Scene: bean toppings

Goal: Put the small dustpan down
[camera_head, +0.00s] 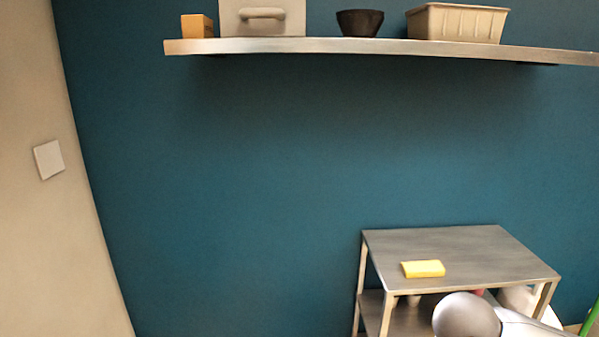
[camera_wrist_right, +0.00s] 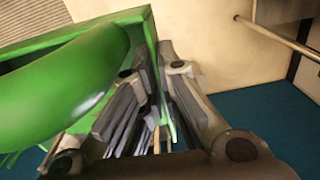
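The small green dustpan (camera_wrist_right: 65,80) fills the left of the right wrist view, with a thick rounded part in front of a flat-edged body. My right gripper (camera_wrist_right: 157,75) has its two grey fingers on either side of a thin green edge of the dustpan and appears shut on it. The exact contact is partly hidden by the fingers. A green strip (camera_head: 590,318) shows at the right edge of the head view; I cannot tell if it is the dustpan. My left gripper is not in view.
A grey metal table (camera_head: 455,247) stands against the blue wall with a yellow sponge (camera_head: 423,268) on top; the rest of its top is clear. A lower shelf (camera_head: 408,318) holds partly hidden items. A wall shelf (camera_head: 330,46) carries a box, bowl and bin.

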